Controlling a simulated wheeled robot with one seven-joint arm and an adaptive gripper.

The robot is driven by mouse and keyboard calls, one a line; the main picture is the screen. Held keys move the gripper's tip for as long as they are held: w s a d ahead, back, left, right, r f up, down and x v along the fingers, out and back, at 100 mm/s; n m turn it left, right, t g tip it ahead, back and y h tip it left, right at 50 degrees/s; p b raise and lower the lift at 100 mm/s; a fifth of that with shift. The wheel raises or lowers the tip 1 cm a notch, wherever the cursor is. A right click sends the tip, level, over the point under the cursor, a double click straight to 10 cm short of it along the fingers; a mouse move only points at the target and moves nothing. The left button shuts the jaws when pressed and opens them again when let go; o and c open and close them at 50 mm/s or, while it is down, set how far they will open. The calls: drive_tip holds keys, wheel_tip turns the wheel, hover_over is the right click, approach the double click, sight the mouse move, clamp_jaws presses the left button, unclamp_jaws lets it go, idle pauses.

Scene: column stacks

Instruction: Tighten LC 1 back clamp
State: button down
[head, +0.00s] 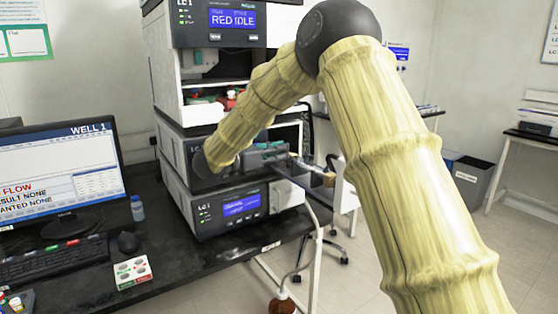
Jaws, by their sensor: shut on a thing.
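The LC 1 stack (178,125) stands on the dark bench, with an LC 1 panel showing RED IDLE at its top and another LC 1 module (240,207) at its base. My arm reaches across its middle bay. My gripper (300,168) points right in front of the bay and is shut on a small part there, which looks like the back clamp. My gripper and wrist hide most of that part. A teal piece (270,146) shows just above my gripper. A tan-ended piece (328,180) sticks out to the right.
A monitor (62,165), keyboard (50,260), mouse (128,242) and small blue bottle (138,208) stand on the bench left of the stack. A pale tube (312,225) hangs off the bench's right side.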

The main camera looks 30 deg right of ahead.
drive_tip(key=shift+a+f+h+b, duration=0.15)
drive_tip(key=shift+f+h+b, duration=0.15)
drive_tip(key=shift+b, duration=0.2)
drive_tip(key=c, duration=1.4)
unclamp_jaws()
drive_tip(key=shift+r, duration=0.1)
drive_tip(key=shift+o, duration=0.2)
drive_tip(key=s+a, duration=0.1)
drive_tip(key=a, duration=1)
drive_tip(key=shift+a, duration=0.4)
drive_tip(key=shift+a, duration=0.15)
